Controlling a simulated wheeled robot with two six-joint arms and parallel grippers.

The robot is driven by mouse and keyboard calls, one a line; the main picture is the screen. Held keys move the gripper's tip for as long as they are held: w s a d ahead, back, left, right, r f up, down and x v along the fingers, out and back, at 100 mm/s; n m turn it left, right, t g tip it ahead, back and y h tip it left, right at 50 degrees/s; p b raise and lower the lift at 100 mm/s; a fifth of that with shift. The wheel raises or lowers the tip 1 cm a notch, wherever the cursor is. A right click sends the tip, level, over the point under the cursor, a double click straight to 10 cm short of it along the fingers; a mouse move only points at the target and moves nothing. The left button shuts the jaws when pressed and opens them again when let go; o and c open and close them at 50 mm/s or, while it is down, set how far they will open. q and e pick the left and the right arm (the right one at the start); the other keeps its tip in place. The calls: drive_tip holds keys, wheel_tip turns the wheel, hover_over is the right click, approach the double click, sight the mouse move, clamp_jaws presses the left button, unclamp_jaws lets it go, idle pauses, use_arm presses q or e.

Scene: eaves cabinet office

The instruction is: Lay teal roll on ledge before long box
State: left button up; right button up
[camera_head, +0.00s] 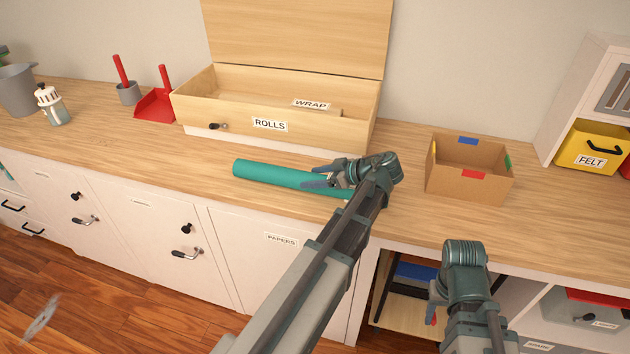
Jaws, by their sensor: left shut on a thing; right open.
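The teal roll (270,174) lies lengthwise along the ledge (150,142), in front of the long wooden box labelled ROLLS (200,113). It is roughly parallel to the box front, with bare wood between them. My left gripper (322,180) is shut on the roll towards its right end. The gripper and arm hide part of that end. I cannot tell whether the roll touches the ledge or is just above it. My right gripper (433,312) is open and empty, low in front of the counter's open shelf; its fingers are partly hidden.
The long box's lid (300,35) stands open, with a WRAP label (311,104) inside. A cardboard box (468,186) with coloured tabs stands to the right. White cabinets lie below.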

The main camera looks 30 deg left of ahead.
use_arm(q)
drive_tip(key=shift+f, duration=0.1)
drive_tip(key=o, duration=1.6)
drive_tip(key=shift+r, duration=0.2)
drive_tip(key=p+v, duration=0.5)
drive_tip(key=v, duration=0.6)
drive_tip(key=shift+w+d, duration=0.1)
drive_tip(key=shift+d+r+p, duration=0.2)
drive_tip(key=shift+d+p, duration=0.2)
